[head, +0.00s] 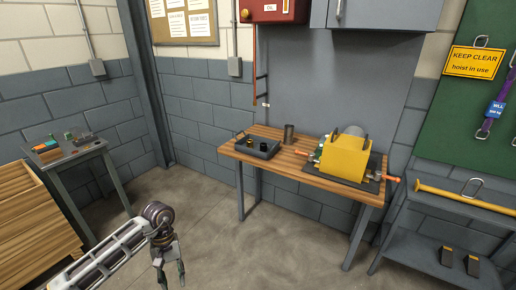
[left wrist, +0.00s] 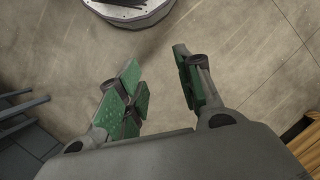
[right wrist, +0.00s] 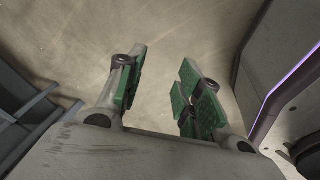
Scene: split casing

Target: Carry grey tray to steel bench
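A small dark grey tray (head: 246,152) sits at the left end of the wood-topped workbench (head: 272,168), with dark round parts in it. A grey metal-looking bench (head: 64,158) stands at the left by the wall, with several small items on it. I cannot tell for sure that this is the steel bench. My left gripper (head: 168,262) hangs over the floor in front of the workbench, well apart from the tray. In the left wrist view it (left wrist: 157,62) is open and empty. My right gripper (right wrist: 164,60) is open and empty above bare floor, outside the head view.
A yellow casing (head: 343,160) and a grey cylinder (head: 289,134) stand on the workbench. A grey shelf unit (head: 430,240) with a yellow bar stands at the right. The floor between is clear.

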